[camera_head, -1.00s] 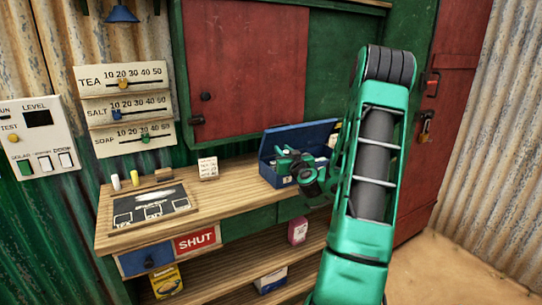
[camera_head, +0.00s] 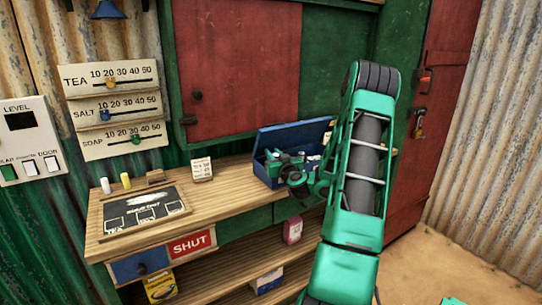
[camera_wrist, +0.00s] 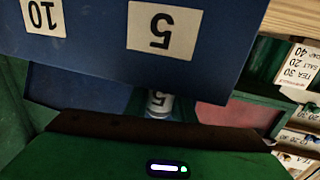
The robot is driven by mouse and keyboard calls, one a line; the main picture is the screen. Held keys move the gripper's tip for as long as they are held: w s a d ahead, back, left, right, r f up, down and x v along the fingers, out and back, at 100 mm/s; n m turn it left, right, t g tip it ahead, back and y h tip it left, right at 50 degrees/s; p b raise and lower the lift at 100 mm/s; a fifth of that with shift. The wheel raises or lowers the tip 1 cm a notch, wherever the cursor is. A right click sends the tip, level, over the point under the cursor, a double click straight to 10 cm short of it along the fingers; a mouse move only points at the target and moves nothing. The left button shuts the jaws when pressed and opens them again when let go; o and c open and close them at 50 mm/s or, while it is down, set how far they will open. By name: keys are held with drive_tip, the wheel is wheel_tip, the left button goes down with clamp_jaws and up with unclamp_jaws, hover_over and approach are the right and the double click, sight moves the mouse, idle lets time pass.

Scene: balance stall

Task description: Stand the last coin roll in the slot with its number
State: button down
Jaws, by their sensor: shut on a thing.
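The blue open box (camera_head: 263,172) stands on the counter, its lid raised at the back. My gripper (camera_head: 285,162) is at the box's front left. In the wrist view, the box's front wall (camera_wrist: 95,45) fills the top, with upside-down labels 5 (camera_wrist: 162,30) and 10 (camera_wrist: 42,16). A pale coin roll (camera_wrist: 158,103) with a dark number, seemingly 5, shows just past the wall's edge, in line with the 5 label. My gripper is shut on this roll. The wall hides part of the roll, so I cannot tell how deep it sits.
A small white card (camera_head: 201,169) stands left of the box. A dark board (camera_head: 145,210), a white piece (camera_head: 105,186) and a yellow piece (camera_head: 126,181) are at the counter's left. The red shutter (camera_head: 240,70) is behind.

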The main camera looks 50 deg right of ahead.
drive_tip(key=shift+f, duration=0.4)
drive_tip(key=c, duration=1.8)
unclamp_jaws()
